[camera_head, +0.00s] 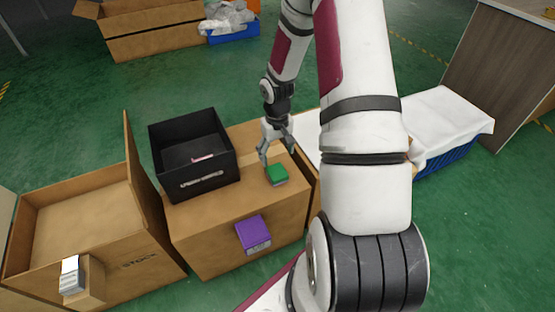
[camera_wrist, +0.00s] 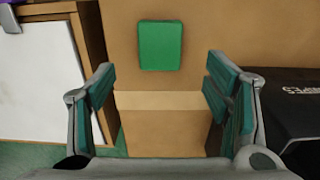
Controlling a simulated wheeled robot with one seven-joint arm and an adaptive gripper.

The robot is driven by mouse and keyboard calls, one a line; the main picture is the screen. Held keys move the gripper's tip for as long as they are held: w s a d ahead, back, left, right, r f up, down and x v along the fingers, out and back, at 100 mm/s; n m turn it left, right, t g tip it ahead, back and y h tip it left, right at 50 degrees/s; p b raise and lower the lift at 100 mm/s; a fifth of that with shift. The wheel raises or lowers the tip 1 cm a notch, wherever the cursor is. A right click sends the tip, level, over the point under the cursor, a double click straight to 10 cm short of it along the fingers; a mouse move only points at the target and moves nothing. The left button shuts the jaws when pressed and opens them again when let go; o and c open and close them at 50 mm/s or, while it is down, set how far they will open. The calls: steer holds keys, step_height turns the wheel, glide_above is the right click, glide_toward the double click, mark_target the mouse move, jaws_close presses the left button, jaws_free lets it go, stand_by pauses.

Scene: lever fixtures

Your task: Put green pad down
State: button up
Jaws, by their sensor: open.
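The green pad (camera_head: 277,174) lies on top of a closed cardboard box (camera_head: 207,240), near its right edge. It also shows in the wrist view (camera_wrist: 160,45), flat on the brown cardboard beyond my fingertips. My gripper (camera_head: 275,152) is above the box top, close to the pad and just behind it in the head view. In the wrist view its two fingers (camera_wrist: 160,82) are wide apart, with nothing between them. Any contact between fingers and pad is not visible.
A black bin (camera_head: 213,187) with a pink item inside stands left of the pad. A purple box (camera_head: 253,233) is at the cardboard box's front edge. An open carton (camera_head: 80,215) stands at left. A white cloth-covered blue crate (camera_head: 450,155) is at right.

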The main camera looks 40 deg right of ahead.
steer(key=s+a+r+h, duration=0.1)
steer(key=s+a+r, duration=0.15)
steer(key=r, duration=0.55)
steer(key=s+a+r+n, duration=0.15)
steer(key=a+r, duration=0.25)
steer(key=r, duration=0.5)
steer(key=s+a+r+h, duration=0.1)
steer(key=s+a+r, duration=0.2)
steer(key=r, duration=0.5)
steer(key=s+a+r, duration=0.3)
steer(key=s+a, duration=0.1)
steer(key=s, duration=0.3)
steer(key=s+a+r+n+y, duration=0.1)
steer(key=s+a+r, duration=0.2)
steer(key=s, duration=0.4)
steer(key=s+a+r+y, duration=0.1)
steer(key=s+a+r, duration=0.2)
steer(key=s+a, duration=0.2)
steer(key=s, duration=0.3)
steer(key=shift+a+n, duration=0.15)
steer(key=shift+n, duration=0.2)
